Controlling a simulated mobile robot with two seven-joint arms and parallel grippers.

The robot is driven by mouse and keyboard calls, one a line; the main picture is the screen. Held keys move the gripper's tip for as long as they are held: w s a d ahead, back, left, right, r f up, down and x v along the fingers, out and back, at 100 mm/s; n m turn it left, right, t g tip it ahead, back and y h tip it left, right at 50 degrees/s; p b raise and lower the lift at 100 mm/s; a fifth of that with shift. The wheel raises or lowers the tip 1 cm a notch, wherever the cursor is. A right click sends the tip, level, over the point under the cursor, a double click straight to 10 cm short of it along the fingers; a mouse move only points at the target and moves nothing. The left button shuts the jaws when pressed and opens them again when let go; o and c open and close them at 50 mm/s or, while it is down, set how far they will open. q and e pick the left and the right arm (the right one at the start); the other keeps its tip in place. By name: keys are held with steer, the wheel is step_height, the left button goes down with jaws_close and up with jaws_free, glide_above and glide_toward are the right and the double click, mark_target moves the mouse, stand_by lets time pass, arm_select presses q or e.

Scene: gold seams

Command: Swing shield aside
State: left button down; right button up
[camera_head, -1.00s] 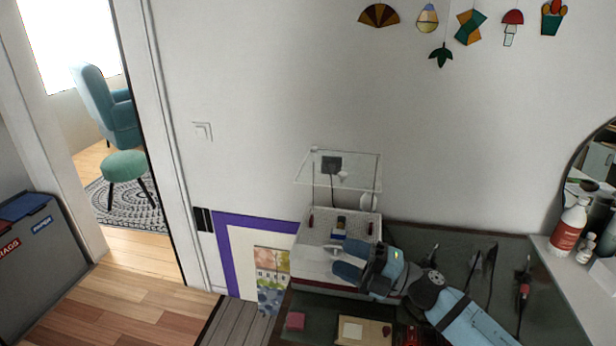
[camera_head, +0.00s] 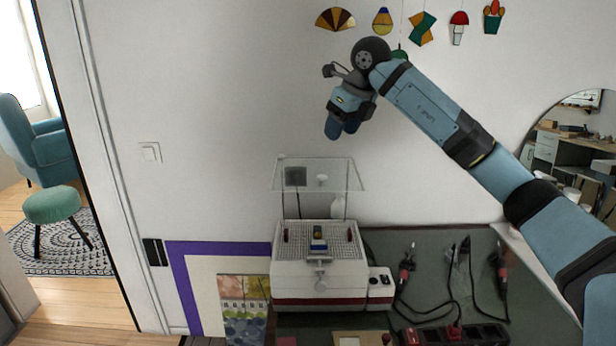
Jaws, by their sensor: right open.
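The shield is a clear, flat pane (camera_head: 335,175) held above the white grinder (camera_head: 318,285) on the work table. It looks level and spans the grinder's gridded top, with the wall behind showing through it. My right gripper (camera_head: 339,134) is raised in front of the wall, above the pane in the picture, with its fingers pointing down. It is open, appears empty and is apart from the shield. My left gripper is not in view.
Soldering tools with cords (camera_head: 448,275) lie on the dark table right of the grinder, near a red power strip (camera_head: 455,335). A framed picture (camera_head: 180,290) leans at the left. A round mirror (camera_head: 575,150) hangs at the right. Stained-glass pieces (camera_head: 422,28) hang on the wall.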

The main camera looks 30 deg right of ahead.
mark_target(322, 176)
steer(key=x, duration=1.3)
steer(key=shift+w+f, duration=0.1)
steer(key=shift+f, duration=0.2)
steer(key=shift+c, duration=0.3)
jaws_close()
